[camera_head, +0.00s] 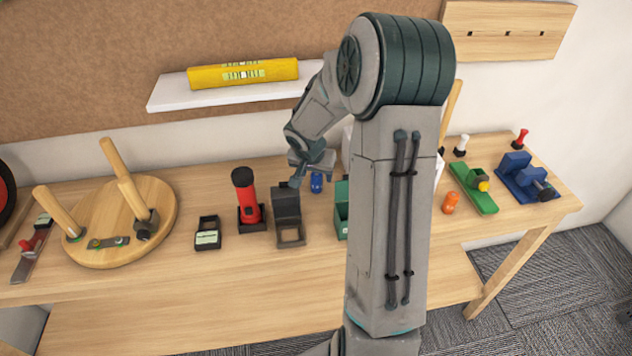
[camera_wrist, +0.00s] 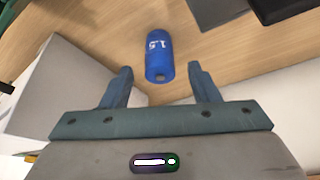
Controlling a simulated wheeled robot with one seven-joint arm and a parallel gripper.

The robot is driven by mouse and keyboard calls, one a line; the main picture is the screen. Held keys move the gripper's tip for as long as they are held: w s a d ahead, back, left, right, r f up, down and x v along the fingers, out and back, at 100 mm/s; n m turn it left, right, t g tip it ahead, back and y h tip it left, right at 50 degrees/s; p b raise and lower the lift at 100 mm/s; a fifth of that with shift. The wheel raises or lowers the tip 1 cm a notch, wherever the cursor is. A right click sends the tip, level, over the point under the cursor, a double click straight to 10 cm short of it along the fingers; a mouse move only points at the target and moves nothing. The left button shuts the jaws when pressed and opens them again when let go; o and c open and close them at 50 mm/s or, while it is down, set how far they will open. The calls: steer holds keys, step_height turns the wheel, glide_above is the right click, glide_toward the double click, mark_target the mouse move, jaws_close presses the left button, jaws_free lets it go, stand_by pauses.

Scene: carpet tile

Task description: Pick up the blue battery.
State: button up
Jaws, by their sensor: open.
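The blue battery (camera_wrist: 159,58) lies on the wooden workbench, with white "1.5" lettering on its side. In the head view the blue battery (camera_head: 317,183) shows just below my gripper, beside a dark grey holder. My gripper (camera_wrist: 161,75) is open in the wrist view, with one finger on each side of the battery's near end. The battery lies mostly ahead of the fingertips, and clear gaps show between it and both fingers. In the head view my gripper (camera_head: 311,176) is over the back of the bench, and its fingers are small and partly unclear.
A dark grey holder (camera_head: 289,219) stands left of the battery, and a green bin (camera_head: 341,210) stands right, partly hidden by my arm. A red flashlight (camera_head: 247,197) stands further left. A white box (camera_wrist: 62,92) is close on the left in the wrist view.

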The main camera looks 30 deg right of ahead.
steer(key=shift+x, duration=1.2)
steer(key=c, duration=1.1)
steer(key=shift+r, duration=0.2)
